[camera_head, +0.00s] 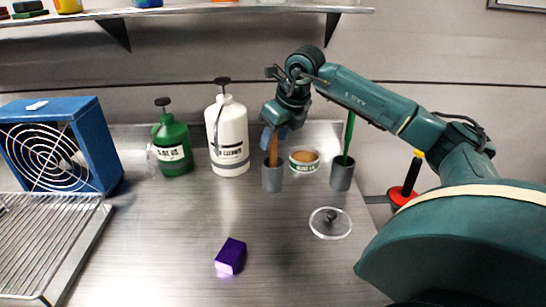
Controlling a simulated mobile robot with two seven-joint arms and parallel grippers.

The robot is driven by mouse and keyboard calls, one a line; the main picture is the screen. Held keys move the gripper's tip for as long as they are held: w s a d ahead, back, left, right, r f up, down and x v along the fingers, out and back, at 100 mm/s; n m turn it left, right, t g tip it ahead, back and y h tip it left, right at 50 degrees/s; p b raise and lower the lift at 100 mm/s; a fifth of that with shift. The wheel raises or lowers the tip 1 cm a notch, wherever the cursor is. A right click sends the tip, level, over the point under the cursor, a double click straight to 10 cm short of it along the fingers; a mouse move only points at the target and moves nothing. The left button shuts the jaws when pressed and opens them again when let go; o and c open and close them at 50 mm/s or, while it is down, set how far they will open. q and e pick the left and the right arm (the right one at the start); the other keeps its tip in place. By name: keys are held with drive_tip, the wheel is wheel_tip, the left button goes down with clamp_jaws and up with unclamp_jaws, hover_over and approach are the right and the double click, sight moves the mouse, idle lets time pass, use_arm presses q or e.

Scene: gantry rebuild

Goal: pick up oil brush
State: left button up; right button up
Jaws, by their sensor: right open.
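A grey cup (272,178) stands near the back of the steel table with an orange-brown handle (273,152) rising from it. A second grey cup (342,174) to its right holds a green handle (349,134). I cannot tell which one is the oil brush; the lower ends are hidden in the cups. My right gripper (274,137) is open, pointing down at the top of the orange-brown handle. Its fingers overlap the handle in the picture; I cannot tell whether they touch it. My left gripper is not in view.
A white pump bottle (228,135) and green pump bottle (172,145) stand left of the cups. A small tub (304,160) sits between the cups. A clear lid (330,222) and purple block (230,256) lie in front. A blue fan (62,143) and wire rack (45,240) fill the left.

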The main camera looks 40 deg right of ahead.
drive_tip(key=shift+x, duration=1.1)
clamp_jaws()
